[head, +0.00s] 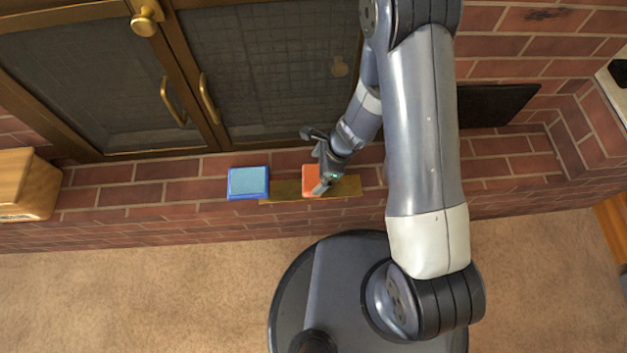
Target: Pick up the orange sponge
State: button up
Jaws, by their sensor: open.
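The orange sponge (309,182) lies on the brick hearth ledge, over or beside a flat brass-coloured strip. My gripper (320,163) is open and sits right above or around the sponge, hiding its right part. One finger shows at the sponge's upper left and the other at its lower right. I cannot tell whether the fingers touch it.
A blue square item with a light-blue top (248,182) lies on the ledge to the left. The brass strip (282,192) runs along the ledge's front. Glass fireplace doors (260,70) stand behind. A wooden box (28,185) is at the far left. Carpet (150,290) lies in front.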

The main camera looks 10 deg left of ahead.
aim_at(313, 177)
jog(key=shift+o, duration=0.3)
jog(key=shift+f, duration=0.35)
jog(key=b+x, duration=0.2)
jog(key=x, duration=0.2)
jog(key=shift+f+b, duration=0.35)
jog(key=shift+f, duration=0.05)
jog(key=shift+c, duration=0.3)
jog(key=c, duration=0.9)
jog(key=shift+o, duration=0.2)
jog(key=shift+r, duration=0.1)
notch_tip(313, 177, up, 10)
jog(key=p, duration=0.5)
